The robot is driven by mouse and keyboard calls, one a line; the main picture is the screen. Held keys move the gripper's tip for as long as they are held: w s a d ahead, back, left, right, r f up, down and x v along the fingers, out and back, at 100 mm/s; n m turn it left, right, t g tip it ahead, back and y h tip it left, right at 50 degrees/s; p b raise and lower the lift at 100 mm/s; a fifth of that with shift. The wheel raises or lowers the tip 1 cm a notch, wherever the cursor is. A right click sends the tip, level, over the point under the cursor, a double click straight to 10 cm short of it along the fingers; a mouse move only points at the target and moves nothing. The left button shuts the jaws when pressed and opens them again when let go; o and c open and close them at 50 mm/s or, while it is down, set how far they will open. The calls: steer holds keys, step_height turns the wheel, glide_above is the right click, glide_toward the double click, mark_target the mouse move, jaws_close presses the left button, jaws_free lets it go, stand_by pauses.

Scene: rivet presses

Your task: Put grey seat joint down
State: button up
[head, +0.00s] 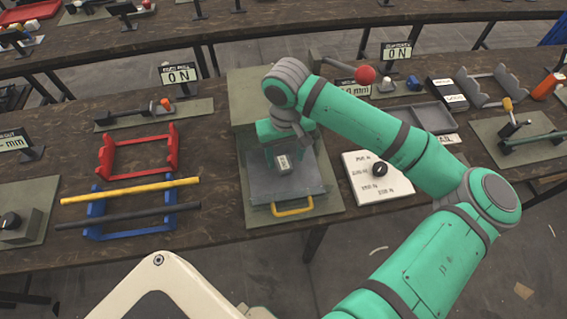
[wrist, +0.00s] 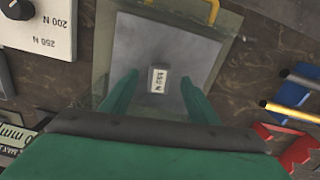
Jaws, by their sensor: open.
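A small grey block with a white label, apparently the grey seat joint (head: 283,164), sits on the grey metal plate (head: 262,189) of the press. In the wrist view the joint (wrist: 158,80) shows near the middle of the plate (wrist: 135,50), its label ending in N. My gripper (head: 284,154) is over the plate, fingers pointing down. In the wrist view my gripper (wrist: 158,84) is open, with one green finger on each side of the joint and a visible gap on both sides. The press behind is partly hidden by my arm.
A yellow handle (head: 293,207) is at the plate's front edge. A white dial panel (head: 365,185) stands to the right. A grey tray (head: 430,117) lies behind my arm at right.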

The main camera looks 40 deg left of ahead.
mark_target(285, 167)
steer(key=shift+f, duration=2.2)
steer(key=c, duration=1.2)
steer(key=shift+r, duration=0.1)
steer(key=shift+r, duration=0.65)
steer(key=s+d+r, duration=0.1)
steer(key=s+r, duration=0.2)
steer(key=s, duration=0.1)
steer(key=s+r, duration=0.4)
steer(key=s, duration=0.1)
steer(key=s+d+r, duration=0.1)
steer(key=s+r, duration=0.3)
steer(key=shift+s+d+r, duration=0.25)
steer(key=shift+s+d, duration=0.1)
steer(key=shift+s, duration=0.05)
